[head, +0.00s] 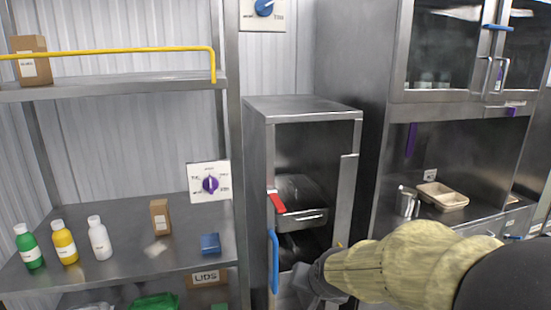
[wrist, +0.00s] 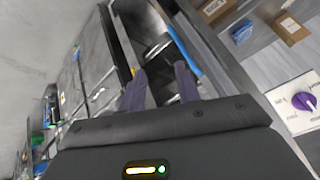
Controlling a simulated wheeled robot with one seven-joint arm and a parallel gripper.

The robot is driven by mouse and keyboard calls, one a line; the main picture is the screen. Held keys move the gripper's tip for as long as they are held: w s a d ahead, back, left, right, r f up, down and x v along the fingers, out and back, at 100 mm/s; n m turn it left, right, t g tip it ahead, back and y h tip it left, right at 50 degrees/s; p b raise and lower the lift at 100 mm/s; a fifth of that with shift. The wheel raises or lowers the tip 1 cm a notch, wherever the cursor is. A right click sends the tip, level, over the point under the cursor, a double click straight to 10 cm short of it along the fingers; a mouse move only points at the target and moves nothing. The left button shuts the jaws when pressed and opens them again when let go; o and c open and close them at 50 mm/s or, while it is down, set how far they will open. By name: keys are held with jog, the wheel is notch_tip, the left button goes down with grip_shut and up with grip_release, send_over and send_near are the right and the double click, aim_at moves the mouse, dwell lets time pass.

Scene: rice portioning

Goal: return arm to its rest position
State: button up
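My arm (head: 405,268), in a pale yellow cover, reaches in from the lower right in the head view. My gripper (head: 305,285) is at its end, low in front of the open steel cabinet (head: 258,160), and partly cut off by the frame's bottom. In the wrist view my gripper (wrist: 160,82) has its two dark fingers apart with nothing held between them. The cabinet interior and a blue handle (wrist: 183,52) lie beyond the fingers.
A steel pan (head: 303,217) with a red-handled item (head: 277,203) sits inside the cabinet. A blue handle (head: 274,262) stands at its front left. Shelves (head: 120,268) with bottles are at left. A metal jug (head: 407,202) and tan tray (head: 442,196) stand on the right counter.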

jog(key=s+d+f+n+g, duration=0.1)
jog(key=s+d+f+g, duration=0.1)
jog(key=s+d+f, duration=0.2)
jog(key=s+d+f+n+g+h, duration=0.1)
jog(key=s+d+f+n+g, duration=0.1)
jog(key=s, duration=0.7)
jog(key=shift+s+d+f+g+h+p, duration=0.3)
jog(key=shift+s+d+f+p, duration=0.1)
jog(key=shift+d+f, duration=0.45)
